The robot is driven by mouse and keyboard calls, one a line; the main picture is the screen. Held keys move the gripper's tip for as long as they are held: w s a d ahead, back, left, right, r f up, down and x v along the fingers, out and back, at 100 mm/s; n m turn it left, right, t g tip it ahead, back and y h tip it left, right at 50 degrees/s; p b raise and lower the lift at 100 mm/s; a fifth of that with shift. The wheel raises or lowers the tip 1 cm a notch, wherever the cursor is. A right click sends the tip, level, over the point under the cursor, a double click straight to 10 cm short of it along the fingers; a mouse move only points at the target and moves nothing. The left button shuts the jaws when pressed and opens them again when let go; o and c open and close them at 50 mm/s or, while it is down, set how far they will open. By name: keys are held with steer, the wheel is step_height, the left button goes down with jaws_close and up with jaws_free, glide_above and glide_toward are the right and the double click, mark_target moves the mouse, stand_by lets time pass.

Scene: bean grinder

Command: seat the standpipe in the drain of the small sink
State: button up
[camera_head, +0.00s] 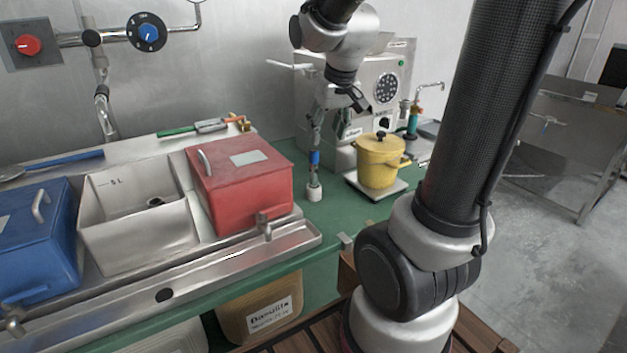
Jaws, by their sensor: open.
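What looks like the standpipe (314,174) stands upright on the green counter, with a blue band around its middle and a pale, wide foot. It is right of the red lidded box. My gripper (331,124) is open, pointing down just above and slightly right of the standpipe's blue band. I cannot tell whether a finger touches its top. The small sink (102,212) is the open grey basin between the blue and red boxes. A dark spot that may be its drain (155,202) shows inside; the front wall hides part of the floor.
The red box (238,186) stands between the standpipe and the sink. The blue box (38,240) is left of the sink. A yellow pot (379,163) stands close right of the standpipe, before a grey machine (350,82). A tap (102,108) rises behind the sink.

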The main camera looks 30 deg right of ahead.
glide_above(313, 162)
steer(key=s, duration=0.1)
steer(key=shift+m, duration=0.4)
step_height(313, 162, down, 9)
steer(key=shift+d+r, duration=0.1)
steer(key=shift+r, duration=0.1)
steer(key=x, duration=0.9)
steer(key=shift+d, duration=0.25)
jaws_close()
